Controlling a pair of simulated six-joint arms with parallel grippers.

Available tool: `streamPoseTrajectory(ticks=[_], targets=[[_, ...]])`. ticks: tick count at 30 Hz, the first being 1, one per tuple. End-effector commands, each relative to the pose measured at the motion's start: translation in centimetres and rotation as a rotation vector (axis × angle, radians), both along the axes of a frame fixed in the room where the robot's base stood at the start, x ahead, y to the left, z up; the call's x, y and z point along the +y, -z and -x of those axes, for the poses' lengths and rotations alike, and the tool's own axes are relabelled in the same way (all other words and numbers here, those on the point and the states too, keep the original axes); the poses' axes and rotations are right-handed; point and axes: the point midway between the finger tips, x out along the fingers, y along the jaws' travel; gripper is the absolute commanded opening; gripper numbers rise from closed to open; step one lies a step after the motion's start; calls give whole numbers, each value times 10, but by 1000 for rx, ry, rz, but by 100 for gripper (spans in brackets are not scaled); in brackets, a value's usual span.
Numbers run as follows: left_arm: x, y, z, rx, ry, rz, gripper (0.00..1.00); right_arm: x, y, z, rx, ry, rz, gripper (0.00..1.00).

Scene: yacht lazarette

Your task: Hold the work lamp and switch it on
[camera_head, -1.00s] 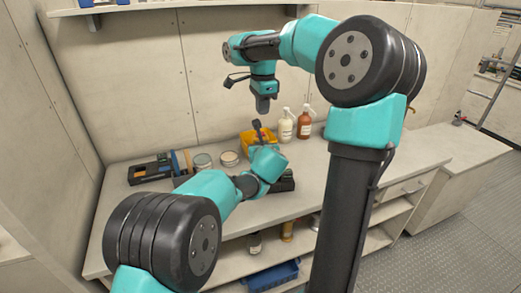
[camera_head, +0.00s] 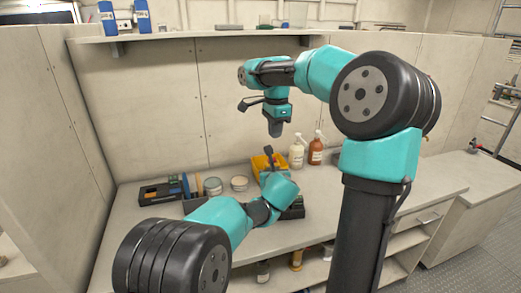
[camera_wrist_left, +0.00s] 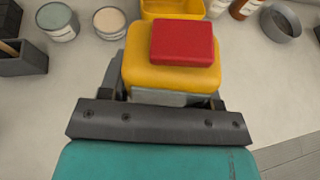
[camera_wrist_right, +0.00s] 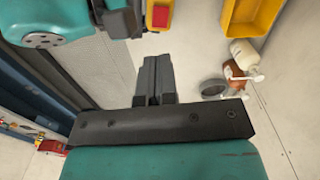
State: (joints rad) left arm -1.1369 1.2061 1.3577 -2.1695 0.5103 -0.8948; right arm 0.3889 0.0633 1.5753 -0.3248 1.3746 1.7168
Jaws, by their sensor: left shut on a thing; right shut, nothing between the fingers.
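The work lamp (camera_wrist_left: 140,72) has a yellow body with a red block (camera_wrist_left: 183,42) on top. My left gripper (camera_wrist_left: 168,98) is shut on it, with one finger on each side. In the head view my left arm hides the lamp. In the right wrist view a small yellow and red part of the lamp (camera_wrist_right: 158,15) shows at the top edge. My right gripper (camera_head: 274,128) points down above the bench, higher than the left one. Its fingers (camera_wrist_right: 153,78) are shut together and empty, apart from the lamp.
A yellow bin (camera_wrist_left: 172,9) stands behind the lamp. Bottles (camera_head: 315,152), two round tins (camera_head: 213,186) and a dark caddy (camera_head: 160,192) stand along the bench's back. A grey ring-shaped dish (camera_wrist_left: 281,22) lies right of the bin. A shelf (camera_head: 200,32) runs above.

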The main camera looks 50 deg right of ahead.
Motion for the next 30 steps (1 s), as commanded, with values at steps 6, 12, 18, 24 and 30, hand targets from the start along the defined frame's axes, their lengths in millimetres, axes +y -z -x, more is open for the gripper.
streamPoseTrajectory(ticks=[6, 12, 18, 24, 30], targets=[[0, 0, 0, 0, 0, 0, 24, -1, -5, 1, -11, -217, -10, 0], [0, 0, 0, 0, 0, 0, 24, -3, -11, 2, -28, -474, -18, 0], [0, 0, 0, 0, 0, 0, 24, -4, -16, 2, -49, -731, -23, 0], [0, 0, 0, 0, 0, 0, 24, -5, -22, 3, -70, -989, -24, 0], [0, 0, 0, 0, 0, 0, 24, -7, -28, 4, -96, -1248, -17, 0]])
